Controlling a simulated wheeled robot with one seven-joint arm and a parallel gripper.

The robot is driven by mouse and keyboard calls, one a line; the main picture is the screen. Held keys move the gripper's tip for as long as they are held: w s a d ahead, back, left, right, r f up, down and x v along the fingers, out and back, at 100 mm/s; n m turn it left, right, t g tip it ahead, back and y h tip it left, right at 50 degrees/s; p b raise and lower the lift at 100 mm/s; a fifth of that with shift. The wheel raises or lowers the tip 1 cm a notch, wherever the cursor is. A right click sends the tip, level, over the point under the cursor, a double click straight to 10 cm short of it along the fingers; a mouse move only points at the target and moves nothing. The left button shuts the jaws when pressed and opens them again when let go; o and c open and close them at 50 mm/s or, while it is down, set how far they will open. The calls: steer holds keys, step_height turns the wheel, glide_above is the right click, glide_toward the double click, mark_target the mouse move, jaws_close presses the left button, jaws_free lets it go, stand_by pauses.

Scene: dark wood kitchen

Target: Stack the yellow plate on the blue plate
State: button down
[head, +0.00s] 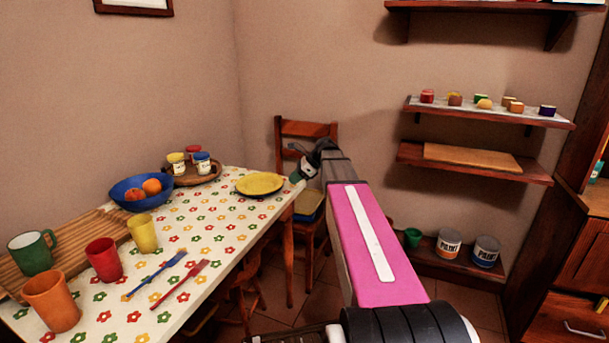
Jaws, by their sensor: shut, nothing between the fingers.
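The yellow plate (260,183) lies flat near the far right end of the table. A thin dark edge shows under its front rim; I cannot tell for sure whether this is the blue plate beneath it or a shadow. No separate blue plate shows elsewhere on the table. My gripper (296,176) is just right of the yellow plate, by the table's right corner, apart from the plate. It is shut and empty. My arm hides part of the chair and floor behind it.
The patterned table (212,208) also holds a blue fruit bowl (141,191), a round tray with jars (194,178), several cups, a blue brush (157,273) and a red one (180,284). A wooden chair (306,129) stands behind my gripper. Shelves (476,164) line the right wall.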

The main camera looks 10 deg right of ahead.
mark_target(280, 182)
steer(key=shift+w+a, duration=0.2)
steer(key=shift+a, duration=0.8)
steer(key=shift+w+a, duration=0.15)
steer(key=shift+a, duration=0.8)
